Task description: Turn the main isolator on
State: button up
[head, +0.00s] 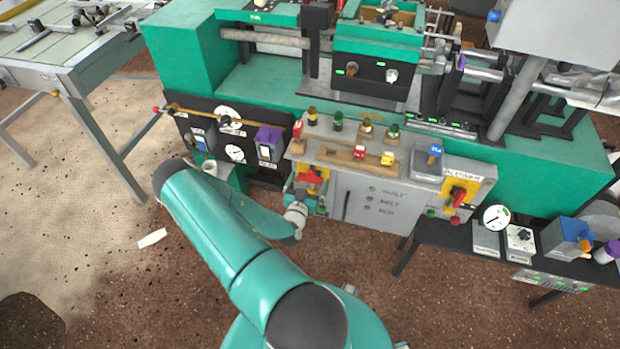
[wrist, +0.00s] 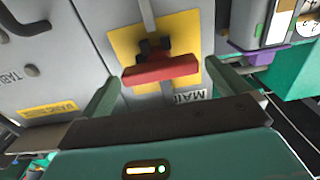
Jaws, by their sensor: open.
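The main isolator is a red bar handle (wrist: 160,70) on a yellow plate (wrist: 122,48), with upside-down lettering starting "MAI" beside it in the wrist view. The handle lies crosswise in that view, on a black mount. In the head view the red handle (head: 312,176) is on the left front of the grey cabinet. My gripper (wrist: 166,76) is open, with one teal finger near each end of the handle. I cannot tell whether either finger touches it. In the head view my gripper (head: 307,199) is just below the handle, partly hidden by my arm.
A second red handle (head: 458,196) on yellow is at the cabinet's right. A black panel (head: 225,138) with gauges and a purple-topped box (head: 269,143) stands left of the isolator. Small levers (head: 360,152) line the cabinet top. The floor in front is mostly open.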

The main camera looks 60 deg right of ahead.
aim_at(311, 169)
jog(key=shift+w+d, duration=0.2)
jog(key=shift+d, duration=0.9)
jog(key=shift+c, duration=0.4)
jog(key=c, duration=1.2)
